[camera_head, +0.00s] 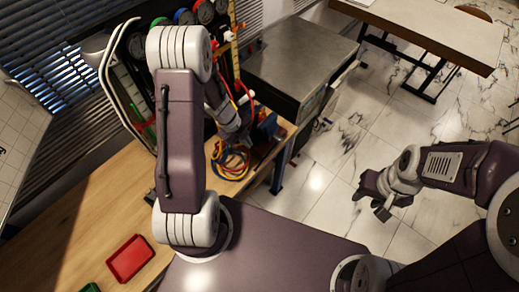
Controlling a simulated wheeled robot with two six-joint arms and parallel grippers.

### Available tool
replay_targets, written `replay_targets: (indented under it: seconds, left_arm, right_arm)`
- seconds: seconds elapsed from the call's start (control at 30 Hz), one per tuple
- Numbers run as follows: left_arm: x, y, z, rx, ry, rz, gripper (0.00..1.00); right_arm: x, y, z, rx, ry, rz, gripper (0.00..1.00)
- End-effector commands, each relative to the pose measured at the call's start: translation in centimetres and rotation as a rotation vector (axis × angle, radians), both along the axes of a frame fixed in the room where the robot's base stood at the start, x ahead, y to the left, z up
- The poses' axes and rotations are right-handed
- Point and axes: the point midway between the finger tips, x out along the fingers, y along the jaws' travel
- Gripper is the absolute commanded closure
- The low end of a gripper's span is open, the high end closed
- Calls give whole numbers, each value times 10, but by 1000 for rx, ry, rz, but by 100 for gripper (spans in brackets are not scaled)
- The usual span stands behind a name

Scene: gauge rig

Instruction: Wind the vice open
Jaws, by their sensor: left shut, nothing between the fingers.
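A blue part (268,126), which looks like the vice, sits near the right end of the wooden bench (85,215). It is small and partly covered, so I cannot make out its jaws or handle. My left arm rises across the picture and bends down towards the bench end. My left gripper (240,130) is just left of the blue part, shut and empty, partly lost among cables; I cannot tell whether it touches anything. My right gripper (376,198) hangs over the tiled floor at the right, open and empty, well away from the bench.
Gauges (205,11) stand at the back. A red tray (130,258) lies on the bench at lower left. A grey metal cabinet (300,58) stands behind. A table (440,25) is at upper right; the floor between is clear.

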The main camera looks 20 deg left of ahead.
Motion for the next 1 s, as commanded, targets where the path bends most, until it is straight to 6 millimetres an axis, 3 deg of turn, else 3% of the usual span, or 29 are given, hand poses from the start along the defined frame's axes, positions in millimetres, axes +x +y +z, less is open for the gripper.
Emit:
replay_targets:
  seconds: [0.23, 0.7, 1.0]
  left_arm:
    - [3, -5, -20, 0, 0, 1, 100]
    - [21, -32, -113, 0, -1, 1, 100]
    - [27, -39, -134, 2, -3, 2, 100]
  right_arm:
    - [0, 0, -13, 0, 1, 0, 63]
    - [0, 0, -55, 0, 1, 0, 63]
    - [0, 0, -62, 0, 1, 0, 63]
